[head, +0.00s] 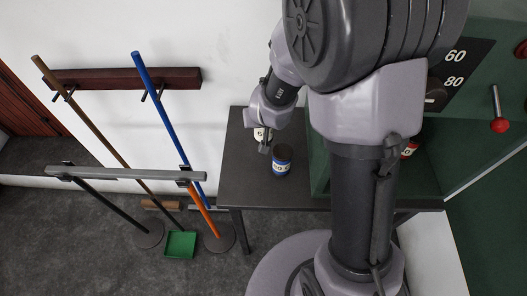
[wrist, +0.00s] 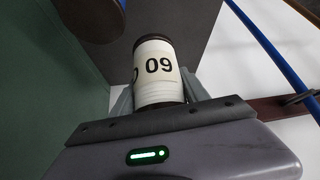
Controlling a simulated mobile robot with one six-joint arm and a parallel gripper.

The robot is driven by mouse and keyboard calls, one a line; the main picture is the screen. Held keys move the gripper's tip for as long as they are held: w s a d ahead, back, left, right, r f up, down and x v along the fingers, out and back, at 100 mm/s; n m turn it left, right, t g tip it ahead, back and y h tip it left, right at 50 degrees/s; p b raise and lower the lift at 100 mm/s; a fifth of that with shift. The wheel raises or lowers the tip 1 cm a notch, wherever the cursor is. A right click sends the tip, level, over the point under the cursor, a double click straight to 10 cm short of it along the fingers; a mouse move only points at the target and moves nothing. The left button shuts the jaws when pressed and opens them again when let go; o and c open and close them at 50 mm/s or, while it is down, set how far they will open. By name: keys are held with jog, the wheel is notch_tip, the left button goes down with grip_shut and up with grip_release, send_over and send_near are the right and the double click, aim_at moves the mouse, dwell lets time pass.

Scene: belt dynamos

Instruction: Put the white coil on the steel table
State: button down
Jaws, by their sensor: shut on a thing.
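The white coil (wrist: 158,72), a cylinder with dark ends and a label reading 09, is held between the fingers of my gripper (wrist: 160,98) in the wrist view. My gripper (head: 264,142) is shut on it. In the head view only a small pale part of the white coil (head: 259,134) shows beside the fingers. It is over the dark grey table (head: 236,170), the likely steel table. I cannot tell whether the coil touches the tabletop.
A blue coil (head: 281,168) with a white label stands on the table close to my gripper. A red coil (head: 409,149) is partly hidden behind my arm, by the green cabinet (head: 490,200). Poles lean on a wooden wall rack (head: 180,77) at left. The table's left part is bare.

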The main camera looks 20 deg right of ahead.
notch_tip(320, 180, down, 9)
jog(key=b, duration=0.6)
jog(key=shift+r+b, duration=0.1)
jog(key=shift+b, duration=0.25)
jog(key=shift+w+d+r, duration=0.1)
jog(key=shift+r, duration=0.15)
jog(key=shift+f, duration=0.1)
jog(key=c, duration=0.6)
grip_release()
jog(key=shift+f, duration=0.1)
jog(key=shift+o, duration=0.2)
jog(key=s+a+r+y+p, duration=0.15)
jog(key=s+r+p, duration=0.25)
jog(key=r, duration=0.5)
jog(key=s+a+r+y+p, duration=0.1)
jog(key=s+a+r+p, duration=0.25)
jog(key=r, duration=0.55)
jog(key=s+r+m, duration=0.1)
jog(key=s+r, duration=0.4)
jog(key=s, duration=0.3)
jog(key=s+r+m, duration=0.1)
jog(key=s+r, duration=0.4)
jog(key=s, duration=0.3)
jog(key=shift+s+d+r+m+g+p, duration=0.2)
jog(key=shift+m+g+p, duration=0.1)
jog(key=shift+m+g, duration=0.1)
